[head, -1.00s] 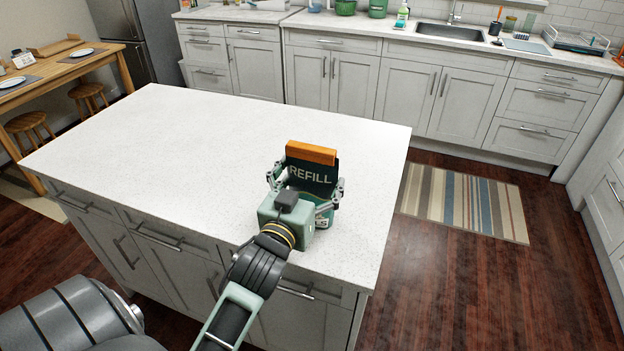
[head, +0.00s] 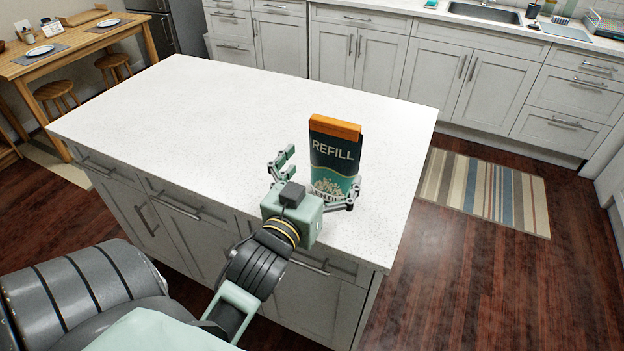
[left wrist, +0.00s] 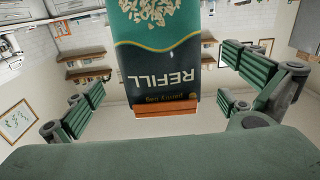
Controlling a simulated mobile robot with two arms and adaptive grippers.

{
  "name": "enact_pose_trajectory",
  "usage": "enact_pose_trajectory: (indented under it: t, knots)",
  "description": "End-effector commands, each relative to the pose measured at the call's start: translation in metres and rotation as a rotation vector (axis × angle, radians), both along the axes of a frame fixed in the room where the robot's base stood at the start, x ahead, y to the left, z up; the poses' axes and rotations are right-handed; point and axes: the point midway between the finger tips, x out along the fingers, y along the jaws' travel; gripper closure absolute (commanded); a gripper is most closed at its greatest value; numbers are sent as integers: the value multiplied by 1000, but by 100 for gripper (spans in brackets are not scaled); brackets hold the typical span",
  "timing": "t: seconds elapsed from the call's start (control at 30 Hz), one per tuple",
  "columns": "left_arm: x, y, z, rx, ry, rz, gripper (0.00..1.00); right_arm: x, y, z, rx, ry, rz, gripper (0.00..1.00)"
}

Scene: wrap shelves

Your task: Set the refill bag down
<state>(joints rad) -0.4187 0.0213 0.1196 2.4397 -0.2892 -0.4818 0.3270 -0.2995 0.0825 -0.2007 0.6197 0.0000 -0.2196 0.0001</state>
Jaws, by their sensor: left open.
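The refill bag (head: 334,158) is dark green with an orange top strip and stands upright on the white island counter (head: 220,125), near its right front part. It also shows in the left wrist view (left wrist: 160,60), upside down between the spread fingers. My left gripper (head: 318,178) is open, its fingers parted, just in front of the bag. One finger is left of the bag and the other is by its lower right; whether that one touches cannot be told. My right gripper is not in view.
The counter is clear to the left of and behind the bag. Its right edge is close to the bag. A striped rug (head: 485,192) lies on the wood floor to the right. A wooden table (head: 75,48) with plates stands at the far left.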

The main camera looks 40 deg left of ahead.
Motion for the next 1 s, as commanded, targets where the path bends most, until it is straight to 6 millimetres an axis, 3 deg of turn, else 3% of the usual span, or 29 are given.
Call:
enact_pose_trajectory:
  t: [0.17, 0.4, 1.0]
  knots:
    - [-36, -8, 0, -1, 4, 2, 0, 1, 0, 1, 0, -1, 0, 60]
    - [-57, -13, 2, -1, 2, 1, 0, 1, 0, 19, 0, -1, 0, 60]
    - [-61, -15, 0, 0, -1, 0, 0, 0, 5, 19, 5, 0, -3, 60]
